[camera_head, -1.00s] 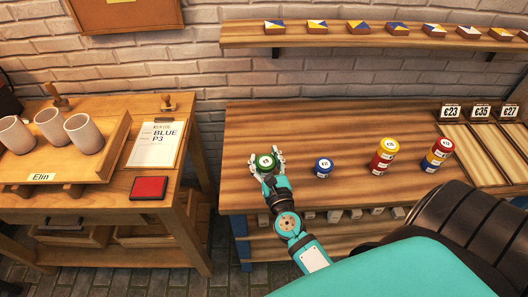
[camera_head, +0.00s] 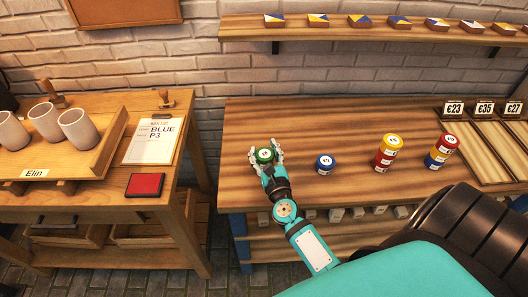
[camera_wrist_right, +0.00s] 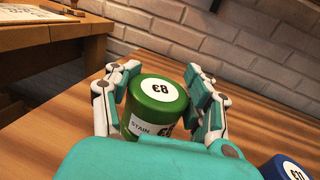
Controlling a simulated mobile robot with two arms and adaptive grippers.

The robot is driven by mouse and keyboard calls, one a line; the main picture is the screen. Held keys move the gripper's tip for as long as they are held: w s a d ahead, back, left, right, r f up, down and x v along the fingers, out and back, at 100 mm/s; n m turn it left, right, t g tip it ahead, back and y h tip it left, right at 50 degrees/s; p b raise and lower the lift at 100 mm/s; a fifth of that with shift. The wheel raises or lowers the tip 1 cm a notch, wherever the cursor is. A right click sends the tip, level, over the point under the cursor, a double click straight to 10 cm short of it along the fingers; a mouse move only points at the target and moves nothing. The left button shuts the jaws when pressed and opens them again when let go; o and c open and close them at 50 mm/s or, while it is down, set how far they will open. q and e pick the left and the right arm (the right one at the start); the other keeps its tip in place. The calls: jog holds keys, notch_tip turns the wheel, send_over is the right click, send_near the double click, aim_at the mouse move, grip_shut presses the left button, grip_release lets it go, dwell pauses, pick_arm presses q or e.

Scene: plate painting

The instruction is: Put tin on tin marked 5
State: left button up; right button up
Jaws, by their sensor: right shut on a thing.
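A green tin (camera_head: 265,155) with a white label stands near the front left of the long wooden bench. In the right wrist view the green tin (camera_wrist_right: 158,91) shows an upside-down 8 on its lid. My right gripper (camera_head: 266,157) has its fingers on both sides of this tin and is shut on it; whether the tin is clear of the bench I cannot tell. A blue tin (camera_head: 325,164) stands alone to its right. Farther right are a stack with a yellow tin (camera_head: 391,142) over red and a stack with a red tin (camera_head: 447,142) over yellow and blue. Lid numbers there are too small to read surely.
The long bench (camera_head: 300,125) is clear behind the tins. Price cards (camera_head: 484,107) head the lanes at its right end. A shelf (camera_head: 350,34) with small blocks hangs above. A side table at left holds a tray (camera_head: 103,152) of cups, a paper and a red pad (camera_head: 145,185).

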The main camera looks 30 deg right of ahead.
jog(key=o, duration=1.4)
jog(key=shift+f, duration=0.1)
jog(key=b+v, duration=0.2)
jog(key=v, duration=0.9)
jog(key=shift+b, duration=0.35)
jog(key=shift+s+a+r, duration=0.2)
jog(key=shift+s+r, duration=0.05)
jog(key=shift+s, duration=0.25)
